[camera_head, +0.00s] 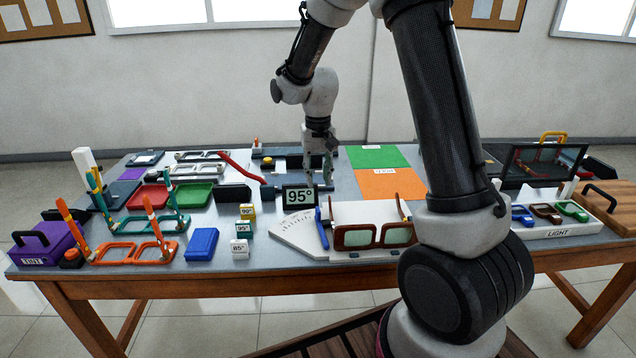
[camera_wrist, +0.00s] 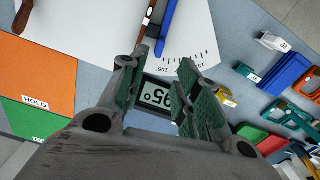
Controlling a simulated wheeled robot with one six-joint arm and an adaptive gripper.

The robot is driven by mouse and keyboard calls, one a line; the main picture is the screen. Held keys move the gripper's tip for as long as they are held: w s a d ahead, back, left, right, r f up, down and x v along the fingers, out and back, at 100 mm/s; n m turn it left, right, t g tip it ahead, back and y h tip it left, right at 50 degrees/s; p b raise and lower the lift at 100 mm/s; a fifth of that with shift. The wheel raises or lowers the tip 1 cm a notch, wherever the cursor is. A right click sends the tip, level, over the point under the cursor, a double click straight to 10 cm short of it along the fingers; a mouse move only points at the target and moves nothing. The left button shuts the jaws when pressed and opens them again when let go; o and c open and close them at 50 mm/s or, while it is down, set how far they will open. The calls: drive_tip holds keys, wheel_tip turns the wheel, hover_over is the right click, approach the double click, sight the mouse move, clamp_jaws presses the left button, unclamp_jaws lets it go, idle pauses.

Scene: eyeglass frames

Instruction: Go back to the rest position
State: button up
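My gripper (camera_head: 320,178) hangs pointing down over the back middle of the table, behind the 95° display (camera_head: 300,197). In the wrist view my gripper (camera_wrist: 160,68) has its two fingers apart, with nothing between them; the 95° display (camera_wrist: 156,94) shows in the gap, beyond the fingers. My arm reaches over the table from the right front and hides part of its right side. Brown-framed glasses (camera_head: 375,236) stand on a white board with a printed angle scale (camera_head: 297,231), apart from my gripper. The scale also shows in the wrist view (camera_wrist: 185,55).
Several glasses frames, coloured trays and a purple box (camera_head: 45,246) fill the left side of the table (camera_head: 180,264). Small numbered blocks (camera_head: 241,231) stand near the middle. Green (camera_head: 377,157) and orange (camera_head: 390,184) mats lie right of my gripper. A dark screened box (camera_head: 535,163) stands far right.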

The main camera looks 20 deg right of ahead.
idle(0.4)
drive_tip(key=s+d+r+t, duration=0.1)
drive_tip(key=s+d+r, duration=0.1)
drive_tip(key=s+r, duration=0.3)
drive_tip(key=s+d+r+n+t, duration=0.1)
drive_tip(key=s+r, duration=0.5)
drive_tip(key=s, duration=0.7)
drive_tip(key=s+d+r+n+t, duration=0.1)
drive_tip(key=s+d+r, duration=0.3)
drive_tip(key=s, duration=0.6)
wheel_tip(320, 180, up, 2)
drive_tip(key=shift+r+t, duration=0.25)
drive_tip(key=shift+t, duration=0.45)
drive_tip(key=shift+d, duration=0.1)
clamp_jaws()
drive_tip(key=shift+s+d, duration=0.1)
